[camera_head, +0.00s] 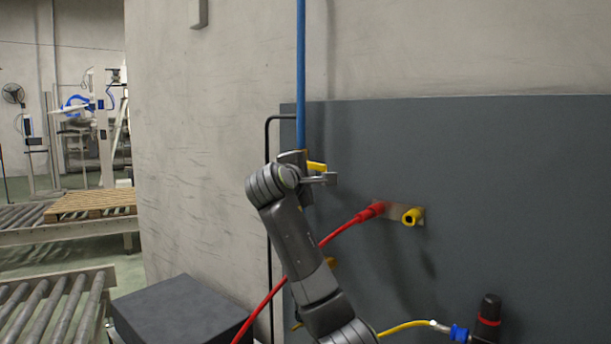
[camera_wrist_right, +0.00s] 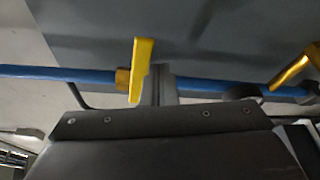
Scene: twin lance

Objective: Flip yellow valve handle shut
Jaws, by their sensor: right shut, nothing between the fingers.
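A yellow valve handle (camera_head: 317,166) sits on the vertical blue pipe (camera_head: 301,75) in the head view and sticks out to the right, across the pipe. In the right wrist view, a yellow handle (camera_wrist_right: 140,70) stands across the blue pipe (camera_wrist_right: 70,74), close to my gripper body. A second yellow part (camera_wrist_right: 295,72) shows at the right edge there. My right gripper (camera_head: 329,179) is shut and empty, just below and beside the upper handle; I cannot tell whether it touches it. Another yellow piece (camera_head: 331,261) lower down is partly hidden by my right arm. My left gripper is not in view.
A grey panel (camera_head: 500,150) stands behind the pipe. On it are a red plug (camera_head: 370,211) with a red hose and a yellow socket (camera_head: 412,216). A blue fitting (camera_head: 459,333) is at bottom right. A dark box (camera_head: 180,310) and roller conveyor (camera_head: 50,310) are at left.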

